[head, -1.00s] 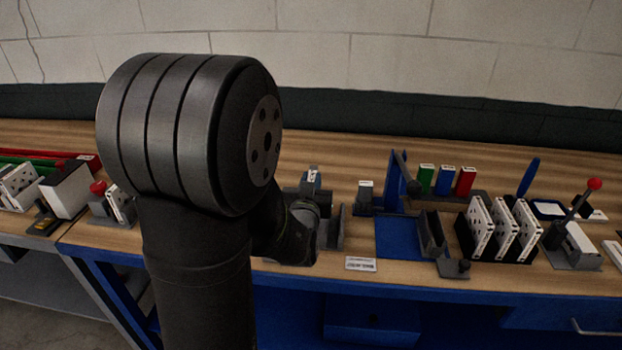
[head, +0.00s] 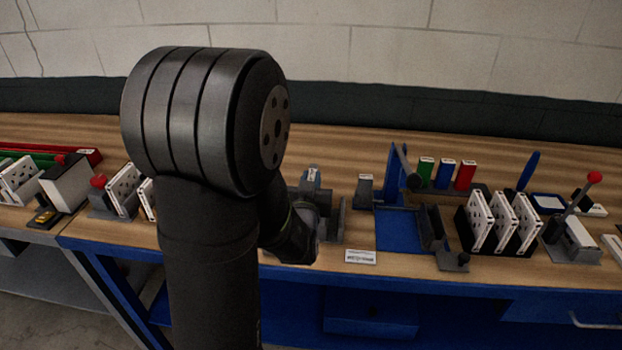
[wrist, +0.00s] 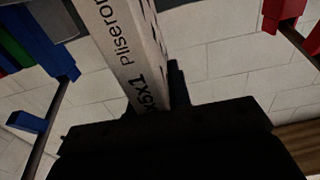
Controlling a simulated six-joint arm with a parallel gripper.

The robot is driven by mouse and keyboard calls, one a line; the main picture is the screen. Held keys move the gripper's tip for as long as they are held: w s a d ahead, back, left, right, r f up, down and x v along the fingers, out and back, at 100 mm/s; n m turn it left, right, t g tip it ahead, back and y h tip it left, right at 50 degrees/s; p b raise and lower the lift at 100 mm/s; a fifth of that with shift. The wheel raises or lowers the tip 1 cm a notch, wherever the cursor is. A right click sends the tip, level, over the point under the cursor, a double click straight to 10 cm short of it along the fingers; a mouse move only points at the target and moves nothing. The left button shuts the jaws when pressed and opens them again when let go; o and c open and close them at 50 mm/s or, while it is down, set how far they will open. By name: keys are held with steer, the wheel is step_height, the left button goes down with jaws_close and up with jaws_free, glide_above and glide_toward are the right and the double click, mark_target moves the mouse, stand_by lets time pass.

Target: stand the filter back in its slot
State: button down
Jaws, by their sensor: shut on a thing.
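A white filter (wrist: 133,55) with black printed lettering and a dark-holed side rises from my gripper (wrist: 165,108) in the wrist view. My gripper is shut on its lower end in that picture. In the head view my own arm hides the gripper and the held filter. A black rack (head: 462,238) with several white perforated filters (head: 501,224) standing in it is at the right of the bench. More white filters (head: 122,190) stand at the left, partly behind my arm. I cannot tell which slot is the held filter's.
A blue plate (head: 392,231) and upright grey brackets (head: 430,226) stand left of the rack. Behind are green, blue and red blocks (head: 445,174). A red-knobbed lever (head: 594,178) rises at the right. A white label (head: 360,257) lies at the bench's front edge.

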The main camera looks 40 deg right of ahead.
steer(key=shift+f, duration=0.3)
steer(key=shift+f, duration=0.5)
steer(key=shift+f, duration=0.55)
steer(key=shift+f, duration=0.75)
steer(key=c, duration=1.3)
jaws_free()
steer(key=shift+o, duration=0.2)
